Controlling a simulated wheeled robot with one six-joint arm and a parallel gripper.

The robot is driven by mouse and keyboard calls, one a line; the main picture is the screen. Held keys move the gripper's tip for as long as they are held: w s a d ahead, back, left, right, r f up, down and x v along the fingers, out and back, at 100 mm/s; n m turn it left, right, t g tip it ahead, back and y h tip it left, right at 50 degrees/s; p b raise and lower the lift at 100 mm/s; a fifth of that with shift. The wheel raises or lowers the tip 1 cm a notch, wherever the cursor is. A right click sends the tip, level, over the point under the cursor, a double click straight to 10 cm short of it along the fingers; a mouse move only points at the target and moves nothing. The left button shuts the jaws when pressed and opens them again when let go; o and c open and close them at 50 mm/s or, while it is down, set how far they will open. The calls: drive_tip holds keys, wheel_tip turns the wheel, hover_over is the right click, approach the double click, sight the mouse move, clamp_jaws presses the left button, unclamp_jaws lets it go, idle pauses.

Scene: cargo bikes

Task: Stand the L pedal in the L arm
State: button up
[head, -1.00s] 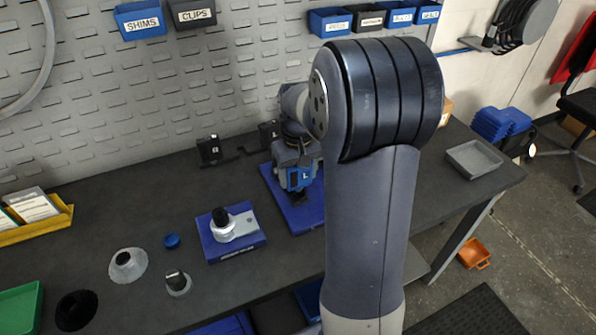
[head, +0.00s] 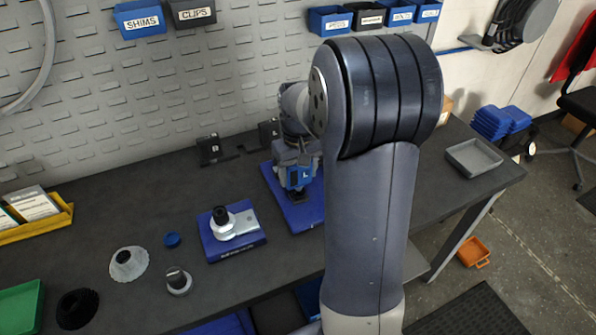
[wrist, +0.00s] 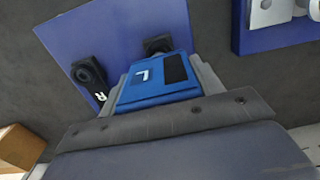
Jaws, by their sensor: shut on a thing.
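The L pedal is a blue block with a white L and a dark patch; it shows in the wrist view (wrist: 150,83) and in the head view (head: 299,177). My gripper (head: 295,160) is shut on it, with grey jaws on both sides. The pedal is over the blue plate (wrist: 115,30) on the bench. A black arm end (wrist: 158,45) shows just beyond the pedal in the wrist view, partly hidden by it; its label is not visible. I cannot tell whether they touch. Another black arm, marked R (wrist: 90,75), is on the plate to the left.
A second blue base (head: 232,240) with a white and black part stands left of the plate. A grey flanged cone (head: 128,264), a blue cap (head: 172,240) and a small round part (head: 178,281) are further left. A grey tray (head: 473,158) is at the right end.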

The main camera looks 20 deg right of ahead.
drive_tip(key=shift+f+b, duration=0.3)
drive_tip(key=shift+f, duration=0.25)
idle(0.4)
drive_tip(key=o, duration=1.2)
drive_tip(key=shift+c, duration=0.2)
drive_tip(key=shift+r, duration=0.1)
wheel_tip(320, 180, up, 11)
drive_tip(key=shift+f, duration=0.15)
wheel_tip(320, 180, down, 11)
drive_tip(key=shift+r, duration=0.35)
